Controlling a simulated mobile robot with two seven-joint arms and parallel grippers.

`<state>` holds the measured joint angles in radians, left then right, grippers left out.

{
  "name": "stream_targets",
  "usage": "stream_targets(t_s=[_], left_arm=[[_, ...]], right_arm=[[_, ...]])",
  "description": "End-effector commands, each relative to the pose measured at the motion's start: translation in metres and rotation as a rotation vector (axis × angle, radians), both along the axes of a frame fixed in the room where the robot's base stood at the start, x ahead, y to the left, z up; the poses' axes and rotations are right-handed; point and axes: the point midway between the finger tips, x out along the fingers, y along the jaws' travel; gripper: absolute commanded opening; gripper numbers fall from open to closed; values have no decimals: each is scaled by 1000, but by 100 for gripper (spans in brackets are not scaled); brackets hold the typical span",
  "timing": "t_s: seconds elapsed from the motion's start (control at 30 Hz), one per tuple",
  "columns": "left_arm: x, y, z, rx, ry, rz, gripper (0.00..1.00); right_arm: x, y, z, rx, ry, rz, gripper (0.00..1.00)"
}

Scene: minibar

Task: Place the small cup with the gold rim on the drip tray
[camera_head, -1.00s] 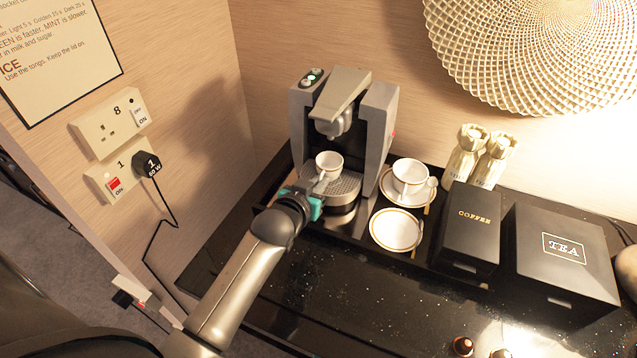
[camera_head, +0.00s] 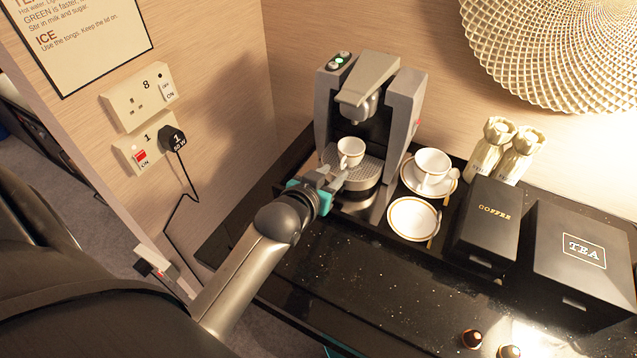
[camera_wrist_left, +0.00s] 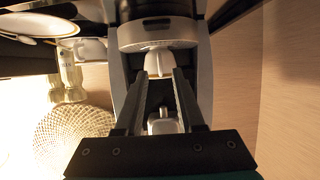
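The small white cup (camera_head: 351,152) appears to stand upright on the drip tray (camera_head: 368,174) under the coffee machine's spout; its rim shows a thin darker line. My left gripper (camera_head: 333,178) is in front of the cup, at the tray's front left. In the left wrist view, its two fingers (camera_wrist_left: 160,88) are apart, with the cup (camera_wrist_left: 158,63) just beyond or between their tips; I cannot tell whether they touch it. The drip tray (camera_wrist_left: 158,33) lies behind the cup there. My right gripper is not visible.
The coffee machine (camera_head: 403,105) rises around the tray. To the right are a larger cup (camera_head: 432,168) on a saucer, an empty saucer (camera_head: 414,219), a coffee box (camera_head: 490,215) and a tea box (camera_head: 580,255). The black counter in front is mostly clear.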

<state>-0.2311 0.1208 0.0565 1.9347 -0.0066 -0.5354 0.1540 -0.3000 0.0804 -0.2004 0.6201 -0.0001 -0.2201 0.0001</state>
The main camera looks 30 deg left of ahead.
Motion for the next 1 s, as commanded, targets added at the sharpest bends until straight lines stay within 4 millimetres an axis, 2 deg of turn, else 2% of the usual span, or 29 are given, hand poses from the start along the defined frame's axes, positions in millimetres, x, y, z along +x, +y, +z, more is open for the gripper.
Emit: stream_targets(t_s=[0.2,0.4,0.6,1.0], left_arm=[[-37,-3,15,-1,1,0,38],[-59,-5,25,0,0,0,38],[-68,-6,29,0,-1,0,38],[-68,-6,29,0,-1,0,38]], right_arm=[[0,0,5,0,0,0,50],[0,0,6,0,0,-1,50],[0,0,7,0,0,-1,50],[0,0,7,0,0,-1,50]])
